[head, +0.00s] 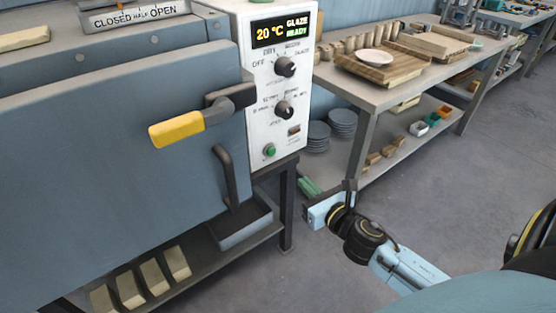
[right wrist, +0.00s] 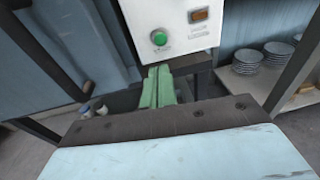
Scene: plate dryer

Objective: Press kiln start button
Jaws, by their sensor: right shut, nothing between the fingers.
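The kiln's white control panel (head: 262,100) stands at the right of the grey-blue kiln (head: 120,150). The round green start button (head: 270,151) is low on the panel; it also shows in the right wrist view (right wrist: 159,38). The display reads 20 °C, GLAZE READY. Two black knobs sit above the button. My right gripper (head: 308,187) is to the right of the kiln stand and lower than the button in the head view. Its green fingers (right wrist: 158,88) are shut and empty, pointing toward the panel's lower edge, apart from the button. My left gripper is out of view.
A yellow-gripped door handle (head: 177,130) and a dark pull bar (head: 225,175) stick out from the kiln front. A bench (head: 385,95) with boards and a plate stands at the right, stacked plates (head: 342,122) below. Floor in front is clear.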

